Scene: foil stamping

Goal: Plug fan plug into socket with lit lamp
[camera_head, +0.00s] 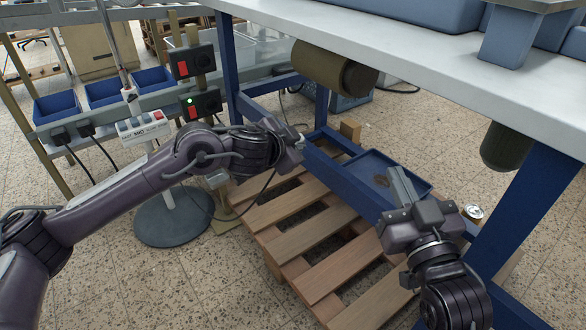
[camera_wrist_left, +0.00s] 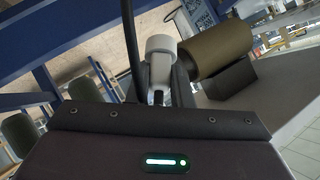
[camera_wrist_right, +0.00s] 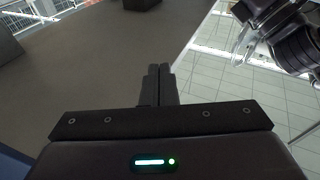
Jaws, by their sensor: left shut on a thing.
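My left gripper (camera_head: 298,150) reaches across from the left and is over the pallet, near the blue table leg. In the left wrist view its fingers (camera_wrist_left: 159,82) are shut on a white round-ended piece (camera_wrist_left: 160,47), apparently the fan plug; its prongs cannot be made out. The lower socket box (camera_head: 204,103) has a green lit lamp (camera_head: 190,100) and a red switch. The upper socket box (camera_head: 192,62) shows no lit lamp. Both are left of and behind my left gripper. My right gripper (camera_head: 402,187) is shut and empty over the blue tray.
The fan's control box (camera_head: 143,126) stands on a pole with a round base (camera_head: 173,218). Two black plugs (camera_head: 61,135) sit in the rail under blue bins (camera_head: 104,92). A pallet (camera_head: 315,240), a blue tray (camera_head: 350,182) and the white-topped table (camera_head: 450,70) are to the right.

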